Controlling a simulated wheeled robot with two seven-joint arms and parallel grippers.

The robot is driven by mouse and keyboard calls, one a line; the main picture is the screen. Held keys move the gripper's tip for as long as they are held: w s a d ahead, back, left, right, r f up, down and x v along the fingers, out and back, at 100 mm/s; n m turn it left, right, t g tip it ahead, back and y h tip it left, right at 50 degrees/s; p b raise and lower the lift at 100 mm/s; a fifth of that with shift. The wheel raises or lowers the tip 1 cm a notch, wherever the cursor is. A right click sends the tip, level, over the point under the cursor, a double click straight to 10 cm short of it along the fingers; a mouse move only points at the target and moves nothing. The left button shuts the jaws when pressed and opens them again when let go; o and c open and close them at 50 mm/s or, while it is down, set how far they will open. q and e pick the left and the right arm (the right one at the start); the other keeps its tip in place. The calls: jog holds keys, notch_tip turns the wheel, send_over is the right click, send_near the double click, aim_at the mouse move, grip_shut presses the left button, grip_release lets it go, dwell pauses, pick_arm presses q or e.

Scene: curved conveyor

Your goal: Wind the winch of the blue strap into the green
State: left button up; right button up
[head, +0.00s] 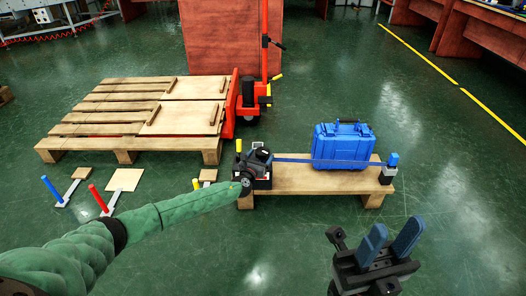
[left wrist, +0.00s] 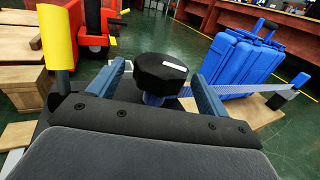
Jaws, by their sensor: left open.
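The blue strap (head: 298,160) runs from the winch at the left end of a low wooden bench (head: 290,180), past the blue case (head: 343,146), to a blue-topped post (head: 391,165) at the right end. My left gripper (head: 254,162) is at the winch and hides much of it. In the left wrist view, the winch's round black knob (left wrist: 160,72) with a white mark lies between the open fingers of my left gripper (left wrist: 159,80). I cannot tell whether they touch it. No green mark is readable. My right gripper (head: 391,240) is open and empty, in front of the bench.
A yellow upright cylinder (left wrist: 59,38) stands close left of my left gripper. A pallet (head: 95,117) and red pallet jack (head: 248,92) are behind left. Blue (head: 52,190), red (head: 98,197) and yellow (head: 196,184) handles stand at left. The floor right of the bench is clear.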

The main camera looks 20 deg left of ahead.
aim_at(260, 157)
pick_arm(q)
jog(key=s, duration=0.3)
jog(key=shift+s+a+p, duration=0.1)
jog(key=shift+s+p, duration=0.05)
jog(key=shift+p, duration=0.15)
